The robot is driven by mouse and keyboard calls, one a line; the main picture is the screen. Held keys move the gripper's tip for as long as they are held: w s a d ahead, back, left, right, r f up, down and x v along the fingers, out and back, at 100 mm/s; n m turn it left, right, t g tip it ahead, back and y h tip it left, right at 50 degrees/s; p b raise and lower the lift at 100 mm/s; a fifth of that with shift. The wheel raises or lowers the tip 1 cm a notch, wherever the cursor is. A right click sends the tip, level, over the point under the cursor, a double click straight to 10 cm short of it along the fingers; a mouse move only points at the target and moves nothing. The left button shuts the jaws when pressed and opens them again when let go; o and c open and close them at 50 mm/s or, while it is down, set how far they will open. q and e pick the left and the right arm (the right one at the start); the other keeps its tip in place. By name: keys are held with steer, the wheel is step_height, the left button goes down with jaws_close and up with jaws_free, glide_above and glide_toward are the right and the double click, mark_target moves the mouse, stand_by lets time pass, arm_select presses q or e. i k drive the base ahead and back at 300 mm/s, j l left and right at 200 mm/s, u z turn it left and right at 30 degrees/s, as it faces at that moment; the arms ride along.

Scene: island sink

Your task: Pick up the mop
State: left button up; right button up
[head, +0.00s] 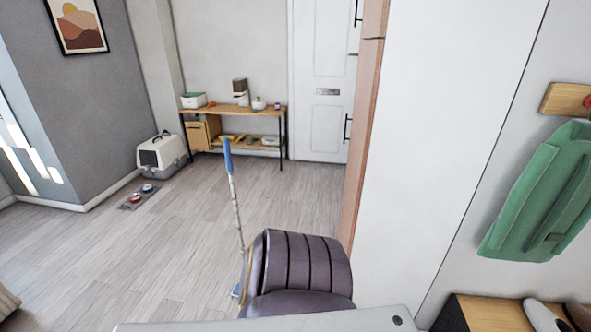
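The mop (235,204) stands nearly upright, leaning slightly, on the wood floor left of a dark purple-grey padded chair (300,265). Its handle has a blue grip at the top and a pale, banded shaft below. A blue part shows at the bottom beside the chair; the rest of the mop's lower end is hidden or too small to make out. Neither of my grippers shows in the head view.
A light flat surface (270,322) crosses the bottom edge. A white wall panel (440,130) stands to the right of the chair. A shelf table (235,112) and a cat carrier (161,155) stand at the back. The floor (130,240) on the left is open.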

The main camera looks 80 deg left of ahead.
mark_target(225, 140)
steer(key=u, duration=4.6)
steer(key=k, duration=0.05)
